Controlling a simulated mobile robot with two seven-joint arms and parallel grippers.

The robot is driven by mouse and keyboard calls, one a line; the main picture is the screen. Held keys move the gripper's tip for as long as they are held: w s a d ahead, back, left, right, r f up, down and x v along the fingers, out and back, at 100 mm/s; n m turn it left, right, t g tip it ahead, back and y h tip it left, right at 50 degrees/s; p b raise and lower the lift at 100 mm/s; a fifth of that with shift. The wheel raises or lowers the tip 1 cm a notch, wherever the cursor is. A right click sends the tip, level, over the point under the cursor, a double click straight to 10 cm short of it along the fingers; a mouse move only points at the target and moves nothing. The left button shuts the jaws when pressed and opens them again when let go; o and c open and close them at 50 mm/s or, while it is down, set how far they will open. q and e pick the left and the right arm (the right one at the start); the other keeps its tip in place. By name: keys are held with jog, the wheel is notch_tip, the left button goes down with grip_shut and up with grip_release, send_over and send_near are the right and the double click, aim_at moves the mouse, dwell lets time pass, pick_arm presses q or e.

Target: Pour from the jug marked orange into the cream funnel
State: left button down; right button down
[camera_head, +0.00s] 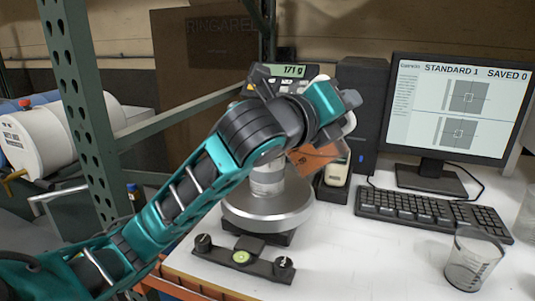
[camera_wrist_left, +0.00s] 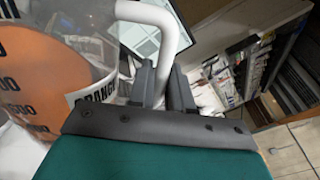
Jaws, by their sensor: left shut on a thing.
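The jug marked orange (camera_head: 318,158) is mostly hidden behind my left arm in the head view; its orange content shows below the wrist. In the left wrist view the clear jug (camera_wrist_left: 45,80) is tilted, with orange content and dark lettering. My left gripper (camera_head: 338,108) is shut on its white handle (camera_wrist_left: 176,28); the fingers also show in the left wrist view (camera_wrist_left: 162,85). A pale cylindrical vessel (camera_head: 267,181) stands on the round scale pan (camera_head: 268,213), below the jug and wrist. I cannot make out the cream funnel; my arm covers the area above the vessel.
The scale display (camera_head: 290,70) reads 171 g. A clear beaker (camera_head: 473,260) stands at the front right. A keyboard (camera_head: 430,212) and monitor (camera_head: 455,105) stand behind it. A green rack post (camera_head: 82,100) rises at left.

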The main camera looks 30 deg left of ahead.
aim_at(354, 128)
pick_arm(q)
jog(key=shift+a+r+n+b, duration=0.5)
jog(key=shift+a+r+n, duration=0.15)
jog(key=shift+n, duration=0.35)
dwell(2.3)
jog(key=shift+w+a+r+n, duration=0.1)
jog(key=shift+a+r+n, duration=0.2)
jog(key=shift+r, duration=0.2)
dwell(2.0)
jog(key=shift+d, duration=0.1)
